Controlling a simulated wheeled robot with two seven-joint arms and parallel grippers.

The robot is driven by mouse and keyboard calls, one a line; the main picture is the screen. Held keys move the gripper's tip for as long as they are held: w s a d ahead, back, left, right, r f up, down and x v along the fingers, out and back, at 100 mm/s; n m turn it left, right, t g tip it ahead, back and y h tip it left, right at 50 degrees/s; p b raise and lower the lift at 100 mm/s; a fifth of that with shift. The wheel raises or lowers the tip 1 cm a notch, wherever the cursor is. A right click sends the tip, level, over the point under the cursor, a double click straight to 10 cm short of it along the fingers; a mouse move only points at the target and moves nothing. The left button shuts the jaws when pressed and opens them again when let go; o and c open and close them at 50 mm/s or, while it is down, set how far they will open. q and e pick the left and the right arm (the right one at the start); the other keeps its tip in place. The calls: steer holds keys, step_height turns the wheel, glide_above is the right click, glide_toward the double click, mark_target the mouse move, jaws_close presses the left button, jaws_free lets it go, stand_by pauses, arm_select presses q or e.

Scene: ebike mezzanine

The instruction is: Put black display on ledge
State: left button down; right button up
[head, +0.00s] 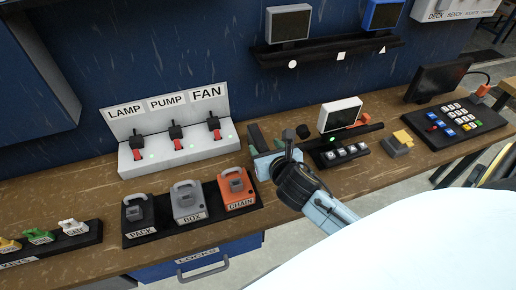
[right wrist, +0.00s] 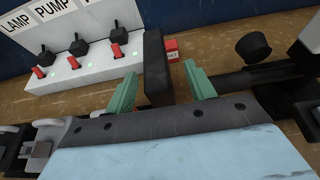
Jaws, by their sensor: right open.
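A black upright slab, likely the black display (right wrist: 156,62), stands on the bench and shows nearly edge-on in the right wrist view. My right gripper (right wrist: 160,74) is open, with its green fingers on either side of the slab; I cannot tell whether they touch it. In the head view my right gripper (head: 270,150) reaches over the bench and largely hides the slab. The black ledge (head: 325,54) is on the blue wall, with circle, square and triangle marks. A grey-framed display (head: 288,24) and a blue-framed display (head: 381,14) stand on it, with a gap between. My left gripper is out of view.
A switch panel (head: 180,150) marked LAMP, PUMP, FAN stands left of my right gripper. Locks sit on a black tray (head: 190,230) in front. A white-framed display (head: 341,115) stands to the right. Farther right are a dark monitor (head: 437,82) and a keypad (head: 455,125).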

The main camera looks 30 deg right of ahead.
mark_target(259, 141)
steer(key=x, duration=0.5)
steer(key=shift+w+a, duration=0.15)
steer(key=shift+a, duration=0.05)
steer(key=shift+r, duration=0.1)
steer(key=shift+c, duration=0.2)
jaws_close()
